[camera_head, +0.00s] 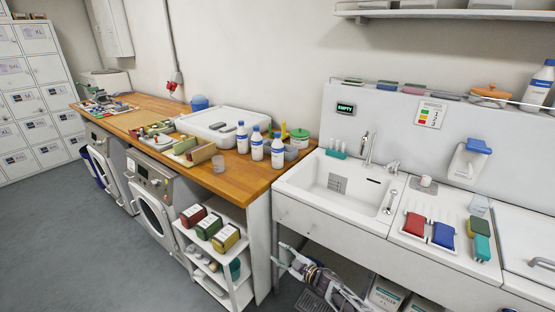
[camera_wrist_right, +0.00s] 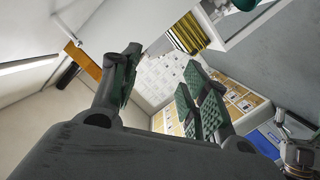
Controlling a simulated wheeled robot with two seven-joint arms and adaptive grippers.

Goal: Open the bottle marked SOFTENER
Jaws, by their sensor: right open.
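Three white bottles with blue caps stand at the right end of the wooden counter: a left one (camera_head: 242,138), a middle one (camera_head: 256,145) and a right one (camera_head: 277,151). Their caps are on. A similar capped bottle (camera_head: 540,84) stands on the ledge above the sink unit. The labels are too small to read, so I cannot tell which is SOFTENER. My right gripper (camera_head: 279,256) is low in front of the sink unit, below the counter and apart from the bottles. In the right wrist view its green-padded fingers (camera_wrist_right: 162,65) are apart and empty. My left gripper is not in view.
Under the counter, a shelf trolley (camera_head: 228,277) carries several boxes. The grey floor (camera_head: 70,235) is clear at left.

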